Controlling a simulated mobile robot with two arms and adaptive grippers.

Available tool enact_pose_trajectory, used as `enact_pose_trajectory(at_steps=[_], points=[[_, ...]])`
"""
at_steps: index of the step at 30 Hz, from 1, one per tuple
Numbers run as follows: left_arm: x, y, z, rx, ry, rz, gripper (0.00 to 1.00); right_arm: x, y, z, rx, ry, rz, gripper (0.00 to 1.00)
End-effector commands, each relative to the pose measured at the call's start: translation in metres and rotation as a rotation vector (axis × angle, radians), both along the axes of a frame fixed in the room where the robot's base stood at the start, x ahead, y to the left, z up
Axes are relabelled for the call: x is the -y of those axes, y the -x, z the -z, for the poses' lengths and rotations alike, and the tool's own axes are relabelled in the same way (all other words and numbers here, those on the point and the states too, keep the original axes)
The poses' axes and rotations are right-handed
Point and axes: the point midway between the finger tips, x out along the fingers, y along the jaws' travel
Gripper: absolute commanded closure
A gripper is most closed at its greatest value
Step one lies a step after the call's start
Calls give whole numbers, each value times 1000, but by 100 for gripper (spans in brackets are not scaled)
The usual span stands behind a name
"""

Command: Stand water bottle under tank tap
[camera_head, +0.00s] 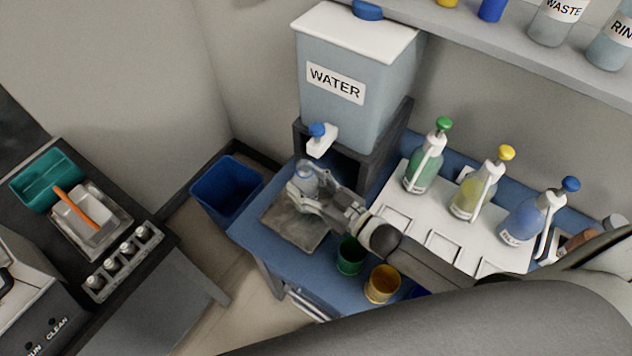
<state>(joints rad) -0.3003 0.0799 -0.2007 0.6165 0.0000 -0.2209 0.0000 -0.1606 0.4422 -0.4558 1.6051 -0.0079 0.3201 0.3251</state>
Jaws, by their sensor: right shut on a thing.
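The water tank (385,85) stands on a dark stand at the back of the blue table. Its tap (320,139), white with a blue knob, juts from the front low down. My right gripper (306,189) is shut on a small clear, bluish bottle (304,178), held close below the tap, above the grey tray (283,224). The fingers hide part of the bottle. I cannot tell whether its base touches the tray. My left gripper is not in view.
Green, yellow and blue-topped dispenser bottles (424,165) stand on a white rack (393,218) to the right. Green (350,256) and yellow cups (381,284) sit nearer. A blue bin (226,190) stands on the floor left of the table. A dark bench (172,297) is at far left.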

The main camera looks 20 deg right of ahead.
Motion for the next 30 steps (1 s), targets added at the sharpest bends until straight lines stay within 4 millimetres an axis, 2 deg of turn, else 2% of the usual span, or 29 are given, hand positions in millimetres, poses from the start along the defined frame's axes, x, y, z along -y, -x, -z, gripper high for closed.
enact_pose_trajectory(at_steps=[3,10,24,25,29,30], points=[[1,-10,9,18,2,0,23,7,-6,7,3,3,0,72],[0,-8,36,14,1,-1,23,27,-21,28,1,2,0,72],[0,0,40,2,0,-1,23,30,-24,32,0,0,0,72],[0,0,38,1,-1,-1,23,30,-24,30,-1,1,0,44],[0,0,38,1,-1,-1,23,30,-24,30,-1,1,0,27],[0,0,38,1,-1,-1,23,30,-24,30,-1,1,0,26]])
